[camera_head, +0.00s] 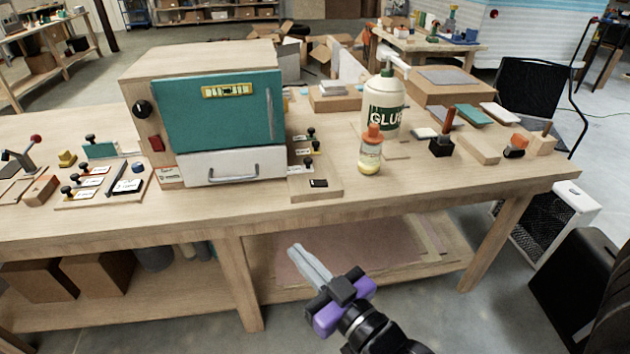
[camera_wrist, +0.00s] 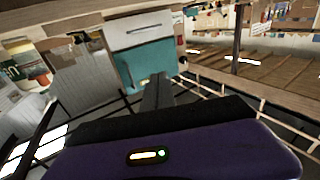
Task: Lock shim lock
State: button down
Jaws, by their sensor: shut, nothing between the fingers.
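My gripper (camera_head: 296,250) is shut and empty, in front of the workbench and below its top edge. Its closed fingers also show in the wrist view (camera_wrist: 158,88). I cannot tell for sure which piece is the shim lock. A small wooden board (camera_head: 318,188) with several black-knobbed latches and a small black piece (camera_head: 319,183) lies just right of the teal-doored cabinet (camera_head: 222,110). Another board (camera_head: 100,196) with black-knobbed pieces lies left of the cabinet. My gripper touches none of them. The cabinet appears upside down in the wrist view (camera_wrist: 148,65).
A glue bottle (camera_head: 384,105) and a small orange-capped bottle (camera_head: 370,155) stand right of the latch board. Wooden blocks (camera_head: 478,149) and a black holder (camera_head: 441,147) lie farther right. The bench front edge (camera_head: 400,206) is between my gripper and the bench top. The front strip of the top is clear.

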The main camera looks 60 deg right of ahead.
jog(key=w+d+r+m+g+h, duration=0.2)
jog(key=w+d+m+h, duration=0.15)
jog(key=d, duration=0.55)
jog(key=w+d+r+m+g+h, duration=0.2)
jog(key=w+d, duration=0.2)
jog(key=d, duration=0.6)
jog(key=f+g, duration=0.1)
jog(key=f+m+g, duration=0.1)
jog(key=f, duration=0.1)
jog(key=s+d+f+g+y+p, duration=0.1)
jog(key=shift+s+f+m, duration=0.1)
jog(key=shift+f+m, duration=0.25)
jog(key=p, duration=0.2)
send_over(315, 191)
jog(key=shift+s+d+f, duration=0.15)
jog(key=shift+d+f, duration=0.05)
jog(key=shift+f, duration=0.9)
jog(key=f, duration=0.2)
jog(key=shift+a+f, duration=0.2)
jog(key=shift+f, duration=0.9)
jog(key=shift+a, duration=0.1)
